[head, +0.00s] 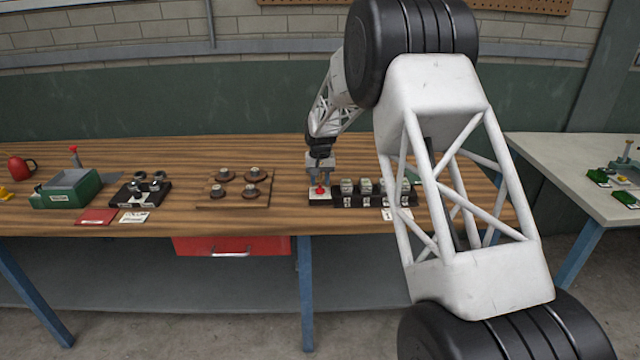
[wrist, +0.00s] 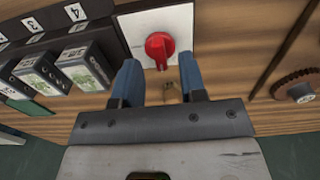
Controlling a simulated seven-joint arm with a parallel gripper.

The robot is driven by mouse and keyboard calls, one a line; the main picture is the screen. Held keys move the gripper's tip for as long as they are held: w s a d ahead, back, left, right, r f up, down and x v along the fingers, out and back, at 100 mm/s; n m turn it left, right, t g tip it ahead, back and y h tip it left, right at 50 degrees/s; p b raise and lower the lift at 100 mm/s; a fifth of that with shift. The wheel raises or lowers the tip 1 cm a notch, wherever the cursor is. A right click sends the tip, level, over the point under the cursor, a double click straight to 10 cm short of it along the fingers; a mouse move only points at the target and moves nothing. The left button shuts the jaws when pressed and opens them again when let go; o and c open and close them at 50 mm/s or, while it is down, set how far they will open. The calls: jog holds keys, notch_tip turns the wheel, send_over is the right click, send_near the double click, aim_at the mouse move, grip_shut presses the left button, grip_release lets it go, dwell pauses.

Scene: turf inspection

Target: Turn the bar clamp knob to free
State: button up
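The red knob (wrist: 158,48) sits on a white plate (wrist: 178,22) at the end of a black rack; its raised grip runs roughly up and down in the wrist view. In the head view the knob (head: 319,190) shows below my gripper (head: 320,170). In the wrist view my gripper (wrist: 162,82) is open and empty, its two blue fingers apart. The knob appears just beyond the gap between the fingertips, with no contact visible. Any marking for free on the plate cannot be read.
A black rack (head: 372,201) with several numbered grey blocks stands right beside the plate. A wooden board (head: 234,205) with several brown discs lies to the left. Further left are a black stand (head: 125,197) and a green box (head: 60,201). Bare wood lies between the board and plate.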

aim_at(320, 185)
jog(key=shift+r, duration=3.05)
jog(key=shift+s+d+r, duration=0.25)
jog(key=shift+s+r, duration=0.15)
jog(key=shift+r, duration=0.1)
jog(key=s+d+r, duration=0.3)
jog(key=s+r, duration=0.3)
jog(key=s, duration=0.4)
jog(key=s+d+r+t, duration=0.1)
jog(key=s+d+r, duration=0.3)
jog(key=s, duration=0.6)
jog(key=s+d+r, duration=0.3)
jog(key=s+r, duration=0.4)
jog(key=s, duration=0.3)
jog(key=s+d+f, duration=0.2)
jog(key=s, duration=1.4)
jog(key=s+d+f+t, duration=0.1)
jog(key=s+d+f, duration=0.1)
jog(key=s, duration=1.4)
jog(key=shift+d+t, duration=0.2)
jog(key=shift+t, duration=0.1)
